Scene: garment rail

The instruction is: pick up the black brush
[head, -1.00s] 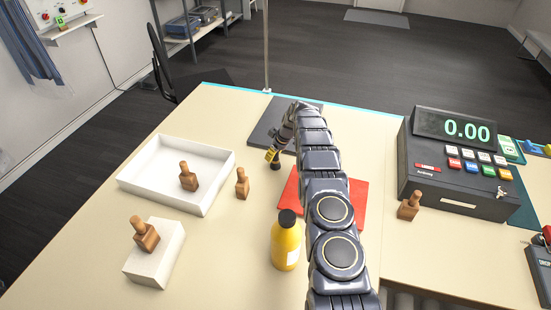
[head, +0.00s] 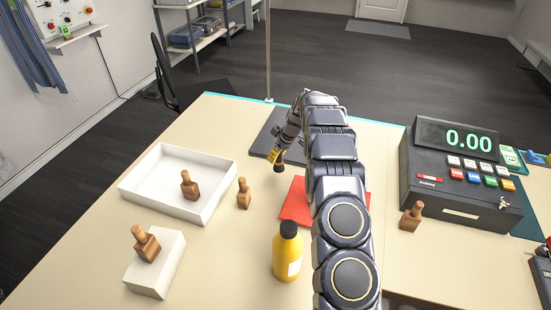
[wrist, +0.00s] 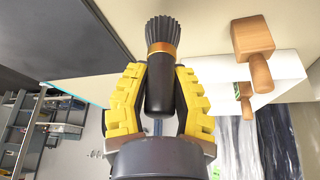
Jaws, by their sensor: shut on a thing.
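I cannot tell how far the bristles are from the tabletop.
A wooden stamp (head: 243,194) stands left of the gripper, beside a white tray (head: 140,192) holding another. A third sits on a white block (head: 150,279). A yellow bottle (head: 288,255), red mat (head: 296,207) and cash register (head: 430,175) stand nearer or to the right.

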